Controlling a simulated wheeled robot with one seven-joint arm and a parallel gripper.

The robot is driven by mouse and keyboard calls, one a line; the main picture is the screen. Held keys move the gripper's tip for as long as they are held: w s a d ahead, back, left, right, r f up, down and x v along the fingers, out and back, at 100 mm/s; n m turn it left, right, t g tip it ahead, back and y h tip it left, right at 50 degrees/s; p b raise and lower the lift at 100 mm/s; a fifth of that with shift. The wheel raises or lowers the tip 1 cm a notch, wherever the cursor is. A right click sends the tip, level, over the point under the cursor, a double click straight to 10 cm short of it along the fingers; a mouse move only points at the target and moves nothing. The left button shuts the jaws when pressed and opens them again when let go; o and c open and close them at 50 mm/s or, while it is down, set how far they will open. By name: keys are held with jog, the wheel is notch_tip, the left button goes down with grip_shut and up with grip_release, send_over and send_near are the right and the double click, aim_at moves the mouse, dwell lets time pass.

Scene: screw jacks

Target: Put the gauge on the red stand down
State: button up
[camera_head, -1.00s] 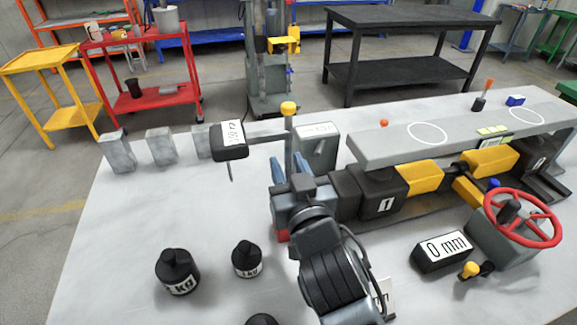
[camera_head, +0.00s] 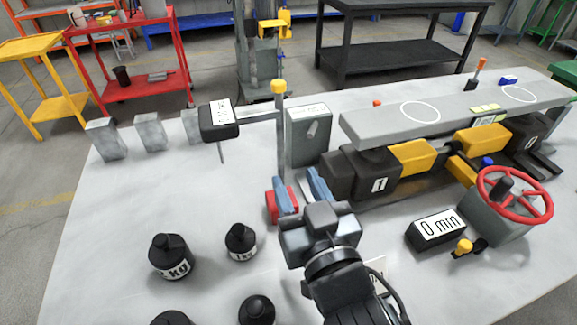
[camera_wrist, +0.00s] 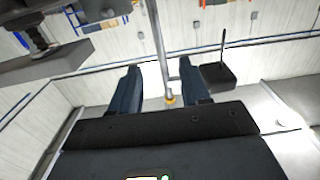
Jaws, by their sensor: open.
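The gauge (camera_head: 219,120) is a black box with a white label and a thin probe pointing down. It hangs clear of the table on an arm from an upright grey post (camera_head: 281,135) with a yellow knob (camera_head: 279,86). A red base (camera_head: 284,205) shows at the post's foot, partly hidden by my fingers. My gripper (camera_head: 297,182) is open, its blue fingers low and near the post in the head view. The wrist view shows the post (camera_wrist: 160,50), the knob (camera_wrist: 170,100) and the gauge (camera_wrist: 217,75); the knob appears between the fingers. I cannot tell whether they touch anything.
A screw jack with a long grey platform (camera_head: 440,117) and a red handwheel (camera_head: 514,194) stands right. A "0 mm" readout (camera_head: 437,230) sits before it. Black weights (camera_head: 171,257) stand front left, grey blocks (camera_head: 149,133) back left. The table between them is clear.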

jog(key=shift+v, duration=1.2)
jog(key=s+d+f+m+g+h, duration=0.1)
jog(key=s+d+f, duration=0.35)
jog(key=s, duration=0.25)
jog(key=s+d+f+h, duration=0.1)
jog(key=s+d+f, duration=0.2)
jog(key=s+d, duration=0.35)
jog(key=s+d+h, duration=0.1)
jog(key=s+d, duration=0.1)
jog(key=s, duration=0.3)
jog(key=s+d+r+m+g+h, duration=0.1)
jog(key=s+d, duration=0.2)
jog(key=s, duration=0.3)
jog(key=s+d+r+m+h, duration=0.1)
jog(key=s+d, duration=0.1)
jog(key=s, duration=0.3)
jog(key=shift+s+d, duration=0.2)
jog(key=shift+s, duration=0.2)
jog(key=shift+s+d+r+g, duration=0.1)
jog(key=shift+s+g, duration=0.2)
jog(key=shift+c, duration=0.4)
